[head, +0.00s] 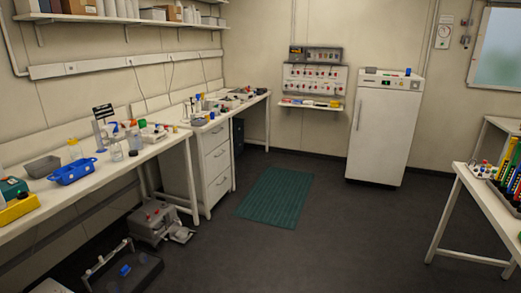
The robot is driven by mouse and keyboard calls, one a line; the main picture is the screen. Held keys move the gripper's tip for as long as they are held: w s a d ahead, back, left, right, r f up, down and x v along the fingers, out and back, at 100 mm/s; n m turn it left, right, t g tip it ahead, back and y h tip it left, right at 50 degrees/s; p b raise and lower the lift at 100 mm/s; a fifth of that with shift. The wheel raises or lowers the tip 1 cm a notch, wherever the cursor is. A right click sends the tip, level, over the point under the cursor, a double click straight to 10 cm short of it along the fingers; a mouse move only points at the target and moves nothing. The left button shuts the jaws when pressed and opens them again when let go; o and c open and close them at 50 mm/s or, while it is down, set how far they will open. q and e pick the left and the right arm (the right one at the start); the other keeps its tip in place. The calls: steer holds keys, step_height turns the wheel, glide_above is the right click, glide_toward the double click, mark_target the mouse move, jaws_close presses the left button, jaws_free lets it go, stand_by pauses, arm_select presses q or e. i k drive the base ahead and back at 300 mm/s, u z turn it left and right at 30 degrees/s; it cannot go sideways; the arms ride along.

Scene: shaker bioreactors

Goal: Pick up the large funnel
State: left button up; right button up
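I cannot make out a large funnel for certain in the head view. Clear bottles (116,152) and other small coloured labware stand close together farther along this bench. Neither of my grippers is in view.
The long left bench (160,150) also holds a blue basket (72,171), a grey tray (42,166) and a yellow box (17,207). Grey equipment (153,221) sits on the floor below. A white cabinet (383,130) stands at the back. The floor around the green mat (276,197) is clear.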

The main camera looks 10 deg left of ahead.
mark_target(110, 133)
steer(key=u, duration=0.1)
steer(key=i, duration=2.05)
steer(key=u, duration=0.9)
steer(key=i, duration=1.75)
steer(key=u, duration=1.2)
